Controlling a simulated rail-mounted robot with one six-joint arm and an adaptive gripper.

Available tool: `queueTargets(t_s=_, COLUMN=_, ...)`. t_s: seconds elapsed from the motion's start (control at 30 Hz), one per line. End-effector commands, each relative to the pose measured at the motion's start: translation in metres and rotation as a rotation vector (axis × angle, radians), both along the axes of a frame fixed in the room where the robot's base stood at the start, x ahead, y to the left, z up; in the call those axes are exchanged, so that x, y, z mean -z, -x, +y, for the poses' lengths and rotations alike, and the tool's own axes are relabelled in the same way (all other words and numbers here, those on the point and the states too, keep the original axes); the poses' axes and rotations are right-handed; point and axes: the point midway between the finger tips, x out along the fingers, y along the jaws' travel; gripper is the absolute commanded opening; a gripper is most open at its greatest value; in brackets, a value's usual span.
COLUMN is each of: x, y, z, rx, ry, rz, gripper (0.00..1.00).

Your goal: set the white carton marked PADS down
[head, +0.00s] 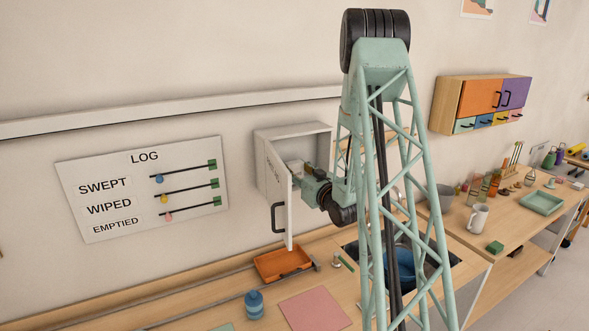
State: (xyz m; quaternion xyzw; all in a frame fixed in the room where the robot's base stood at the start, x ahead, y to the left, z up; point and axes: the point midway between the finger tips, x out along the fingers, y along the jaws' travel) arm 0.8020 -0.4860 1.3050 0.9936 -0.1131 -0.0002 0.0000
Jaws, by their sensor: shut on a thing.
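My gripper (309,172) is inside the open white wall cabinet (290,133), behind the edge of its open door (276,190). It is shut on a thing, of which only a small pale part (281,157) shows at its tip. This fits the white carton marked PADS, but the door hides most of it and I cannot read a mark. I cannot tell whether the carton touches the cabinet floor.
The cabinet door hangs open towards the front, close to my arm. Below it an orange tray (283,264), a blue bottle (254,304) and a pink mat (314,310) are on the bench. A sink (435,254) with a blue bowl is to the right.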

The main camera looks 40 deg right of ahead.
Motion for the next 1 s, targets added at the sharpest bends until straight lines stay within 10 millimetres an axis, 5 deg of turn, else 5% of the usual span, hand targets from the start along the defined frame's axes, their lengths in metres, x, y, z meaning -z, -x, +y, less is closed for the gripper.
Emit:
queueTargets(t_s=0.67, x=0.006, y=0.0, z=0.0001, rx=0.0, ry=0.0, rz=-0.001, gripper=0.28)
queueTargets(t_s=0.7, x=0.0058, y=0.0001, z=0.0001, rx=0.0, ry=0.0, rz=0.0, gripper=0.4)
queueTargets(t_s=0.83, x=0.0052, y=0.0001, z=0.0001, rx=0.0, ry=0.0, rz=0.0, gripper=0.52)
queueTargets(t_s=1.0, x=0.0052, y=0.0001, z=0.0001, rx=0.0, ry=0.0, rz=0.0, gripper=0.52)
